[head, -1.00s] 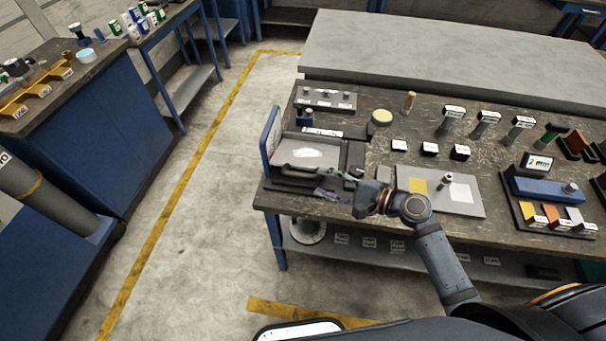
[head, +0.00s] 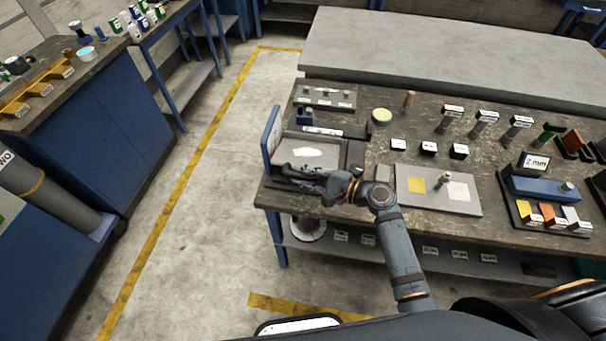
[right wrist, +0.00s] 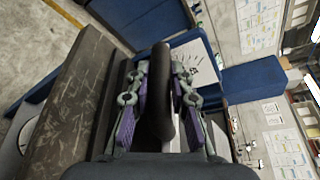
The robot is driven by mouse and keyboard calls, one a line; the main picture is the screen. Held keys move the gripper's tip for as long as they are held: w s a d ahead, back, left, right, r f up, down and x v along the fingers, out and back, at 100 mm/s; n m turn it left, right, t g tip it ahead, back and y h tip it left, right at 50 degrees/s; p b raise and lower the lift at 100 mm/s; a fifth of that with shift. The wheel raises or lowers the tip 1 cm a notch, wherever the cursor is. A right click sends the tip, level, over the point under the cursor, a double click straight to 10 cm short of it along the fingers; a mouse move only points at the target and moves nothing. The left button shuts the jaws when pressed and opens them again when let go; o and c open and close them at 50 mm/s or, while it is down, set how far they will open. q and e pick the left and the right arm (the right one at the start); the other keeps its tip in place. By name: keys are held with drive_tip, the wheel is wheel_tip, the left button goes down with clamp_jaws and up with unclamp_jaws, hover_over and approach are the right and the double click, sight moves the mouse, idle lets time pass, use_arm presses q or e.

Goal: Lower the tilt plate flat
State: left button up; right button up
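The tilt device stands at the front left corner of the workbench. Its grey plate (head: 311,152) has a white patch, and a blue-edged panel (head: 271,135) stands upright at its left side. I cannot tell for sure which part is the tilt plate. My right gripper (head: 290,172) is at the device's front edge, pointing left. In the right wrist view, a dark rounded bar (right wrist: 161,100) lies between the fingers of this gripper (right wrist: 161,72). Gaps show between the bar and the purple finger pads, so the gripper looks open around it. My left gripper is out of view.
A grey board (head: 438,190) with yellow and white squares lies right of the device. A yellow-topped disc (head: 382,116) and several labelled blocks stand behind it. A blue block with a 2 mm sign (head: 536,163) is at the right. The floor left of the bench is clear.

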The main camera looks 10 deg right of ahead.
sight(302, 203)
clamp_jaws()
drive_tip(key=shift+n, duration=0.6)
drive_tip(key=f+b, duration=0.3)
drive_tip(key=s+f+b, duration=0.1)
drive_tip(key=f+b, duration=0.5)
drive_tip(key=shift+s+a+f, duration=0.1)
drive_tip(key=shift+s+a, duration=0.1)
drive_tip(key=o, duration=0.8)
unclamp_jaws()
drive_tip(key=shift+c, duration=0.2)
